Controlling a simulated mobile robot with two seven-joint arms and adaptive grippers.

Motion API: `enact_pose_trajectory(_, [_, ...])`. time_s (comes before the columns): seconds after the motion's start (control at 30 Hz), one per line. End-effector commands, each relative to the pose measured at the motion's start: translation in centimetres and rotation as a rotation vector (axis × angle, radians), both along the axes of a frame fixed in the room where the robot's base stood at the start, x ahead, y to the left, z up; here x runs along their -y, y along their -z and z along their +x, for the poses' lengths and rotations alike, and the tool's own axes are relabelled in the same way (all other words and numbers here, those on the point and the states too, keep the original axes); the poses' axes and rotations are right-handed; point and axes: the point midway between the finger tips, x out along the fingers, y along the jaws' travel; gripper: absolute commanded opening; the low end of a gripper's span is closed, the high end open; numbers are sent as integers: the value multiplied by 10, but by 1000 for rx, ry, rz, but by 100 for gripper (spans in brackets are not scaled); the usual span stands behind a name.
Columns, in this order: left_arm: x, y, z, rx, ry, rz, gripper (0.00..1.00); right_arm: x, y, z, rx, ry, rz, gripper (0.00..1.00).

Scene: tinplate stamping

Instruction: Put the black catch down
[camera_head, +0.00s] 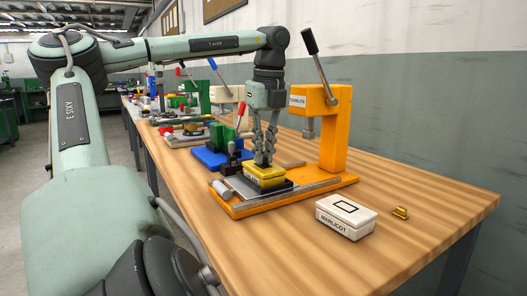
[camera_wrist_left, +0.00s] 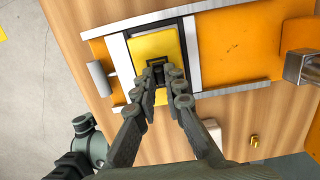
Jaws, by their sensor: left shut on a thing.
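My left gripper (camera_head: 263,162) points down over the yellow tin (camera_head: 266,174), which sits in the black holder on the orange press base. In the left wrist view the gripper (camera_wrist_left: 162,82) is shut on the small black catch (camera_wrist_left: 155,64). The catch is over the yellow lid (camera_wrist_left: 157,43), near its middle. I cannot tell whether it touches the lid. In the head view the fingers hide the catch. My right gripper is not in view.
The orange press (camera_head: 335,132) with its raised lever stands just right of the gripper. A white lidded box (camera_head: 345,216) and a small brass piece (camera_head: 400,212) lie on the wooden bench. A blue-based press (camera_head: 209,156) stands behind. The bench's near right is clear.

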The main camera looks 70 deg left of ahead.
Motion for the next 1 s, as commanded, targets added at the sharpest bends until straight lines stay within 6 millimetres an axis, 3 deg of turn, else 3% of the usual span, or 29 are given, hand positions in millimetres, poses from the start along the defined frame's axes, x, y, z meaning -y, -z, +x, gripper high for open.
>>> enact_pose_trajectory(0.3, [0, 1, 0, 0, -1, 1, 0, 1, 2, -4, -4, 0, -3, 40])
enact_pose_trajectory(0.33, [0, 1, 0, 0, -1, 1, 11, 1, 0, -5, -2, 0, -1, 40])
enact_pose_trajectory(0.5, [0, 1, 0, -1, -1, 1, 31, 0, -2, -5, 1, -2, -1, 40])
enact_pose_trajectory(0.83, [0, -2, 0, 0, -1, 1, 31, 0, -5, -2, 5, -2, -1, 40])
enact_pose_trajectory(1.0, [1, -24, 0, 0, -3, 3, 31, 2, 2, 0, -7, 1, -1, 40])
